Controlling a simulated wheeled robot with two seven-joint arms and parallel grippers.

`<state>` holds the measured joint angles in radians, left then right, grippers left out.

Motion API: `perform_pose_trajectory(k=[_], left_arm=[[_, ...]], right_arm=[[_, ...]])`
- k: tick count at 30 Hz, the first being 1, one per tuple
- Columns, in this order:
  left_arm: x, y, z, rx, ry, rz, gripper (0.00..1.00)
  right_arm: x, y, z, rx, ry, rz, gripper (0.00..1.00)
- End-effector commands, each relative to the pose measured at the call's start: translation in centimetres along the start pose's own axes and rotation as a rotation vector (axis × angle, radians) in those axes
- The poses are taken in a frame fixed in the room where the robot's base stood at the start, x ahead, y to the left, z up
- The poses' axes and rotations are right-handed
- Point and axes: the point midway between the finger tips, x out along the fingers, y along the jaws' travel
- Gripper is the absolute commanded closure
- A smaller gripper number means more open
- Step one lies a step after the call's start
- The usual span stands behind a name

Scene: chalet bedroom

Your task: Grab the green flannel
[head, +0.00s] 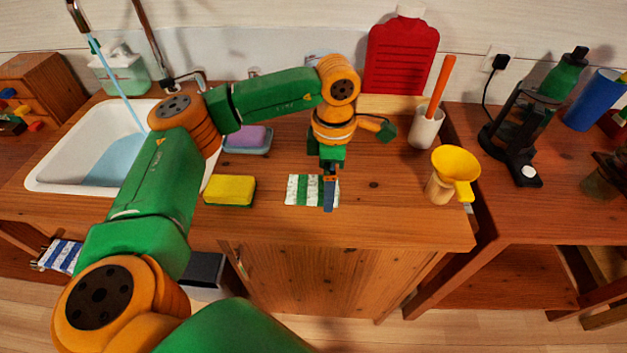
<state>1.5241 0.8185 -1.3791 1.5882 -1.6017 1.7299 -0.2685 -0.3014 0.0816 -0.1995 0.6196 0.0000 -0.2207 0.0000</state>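The green flannel (299,190) is a small green-and-white striped cloth lying flat on the wooden counter (400,222), near its front edge. My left gripper (329,198) points down at the right part of the flannel and covers some of it. Its fingers are seen nearly edge-on, so the gap between them does not show. I cannot tell whether they touch the cloth. My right gripper is not in view.
A yellow sponge (229,191) lies left of the flannel, with purple soap (247,137) behind it. The sink (70,178) has running water. A yellow funnel (455,168) and white holder (425,130) stand right. A blue-striped cloth (62,255) hangs lower left.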

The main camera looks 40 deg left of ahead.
Motion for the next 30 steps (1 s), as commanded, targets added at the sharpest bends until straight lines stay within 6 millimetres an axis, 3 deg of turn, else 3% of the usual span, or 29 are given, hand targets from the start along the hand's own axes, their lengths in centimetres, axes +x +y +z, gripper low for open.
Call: perform_pose_trajectory(k=[5, 12, 13, 22, 26, 30], left_arm=[[0.0, 0.0, 0.0, 0.001, -0.001, 0.0, 0.03], [0.0, 0.0, 0.1, 0.001, -0.001, -0.001, 0.68], [0.0, 0.0, 0.1, 0.001, -0.001, -0.001, 0.72], [-0.6, 0.0, 0.1, 0.001, -0.002, 0.0, 0.72], [-2.8, 0.0, 0.2, 0.002, -0.004, 0.003, 0.72], [-6.0, -2.1, -1.3, 0.006, -0.007, 0.005, 0.72]], right_arm=[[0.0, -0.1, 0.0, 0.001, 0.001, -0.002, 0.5], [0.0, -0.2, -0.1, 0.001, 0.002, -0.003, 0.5], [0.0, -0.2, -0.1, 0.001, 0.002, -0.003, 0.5], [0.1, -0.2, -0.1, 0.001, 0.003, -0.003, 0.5], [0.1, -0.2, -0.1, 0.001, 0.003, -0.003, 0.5], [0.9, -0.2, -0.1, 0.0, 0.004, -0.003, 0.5]])
